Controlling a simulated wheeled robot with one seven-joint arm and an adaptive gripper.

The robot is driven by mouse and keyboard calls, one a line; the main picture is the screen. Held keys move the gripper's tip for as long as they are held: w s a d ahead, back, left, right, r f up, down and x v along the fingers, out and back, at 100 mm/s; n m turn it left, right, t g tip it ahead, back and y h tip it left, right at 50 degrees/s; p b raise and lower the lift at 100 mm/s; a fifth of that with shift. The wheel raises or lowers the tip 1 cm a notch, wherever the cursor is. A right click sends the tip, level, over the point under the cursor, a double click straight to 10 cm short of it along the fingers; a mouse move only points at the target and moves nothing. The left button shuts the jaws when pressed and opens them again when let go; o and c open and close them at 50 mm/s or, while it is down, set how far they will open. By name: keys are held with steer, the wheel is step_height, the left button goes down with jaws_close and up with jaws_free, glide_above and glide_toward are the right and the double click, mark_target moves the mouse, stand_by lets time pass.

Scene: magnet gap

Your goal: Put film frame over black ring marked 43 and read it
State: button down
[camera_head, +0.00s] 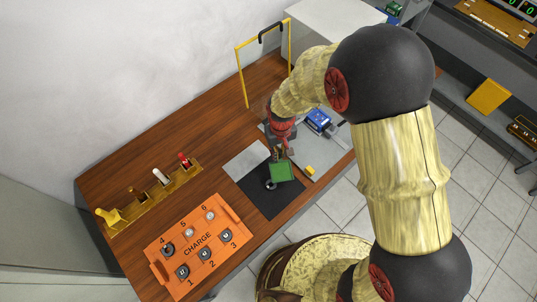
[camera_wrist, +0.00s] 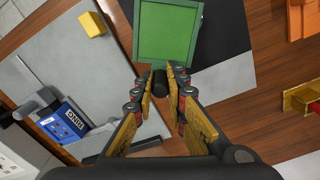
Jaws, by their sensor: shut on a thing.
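The film frame (camera_head: 282,171) is a green square with a short black handle. My gripper (camera_head: 281,151) is shut on that handle, and the frame is held over the black mat (camera_head: 270,203). In the wrist view the green film frame (camera_wrist: 168,33) extends ahead of my fingers (camera_wrist: 160,78). A dark ring-shaped piece (camera_head: 270,185) shows on the mat at the lower left edge of the frame in the head view; the frame may hide part of it. No number on it can be read. I see no clear pattern on the film.
An orange CHARGE tray (camera_head: 186,261) with numbered places and several round pieces stands at the front left. A wooden rack (camera_head: 190,175) of tools is behind it. A yellow block (camera_head: 310,170), a blue device (camera_head: 318,121) and a yellow gantry (camera_head: 240,76) stand nearby.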

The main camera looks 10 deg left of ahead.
steer(key=shift+n, duration=0.6)
steer(key=s+a, duration=0.1)
steer(key=a, duration=0.1)
steer(key=s+a, duration=0.1)
steer(key=s, duration=0.1)
steer(key=shift+s+a+r+p, duration=0.2)
steer(key=shift+a+p, duration=0.1)
steer(key=shift+a, duration=0.1)
steer(key=shift+f+b, duration=1.65)
steer(key=shift+f, duration=1.15)
steer(key=shift+r, duration=0.15)
step_height(320, 180, up, 6)
steer(key=p, duration=0.4)
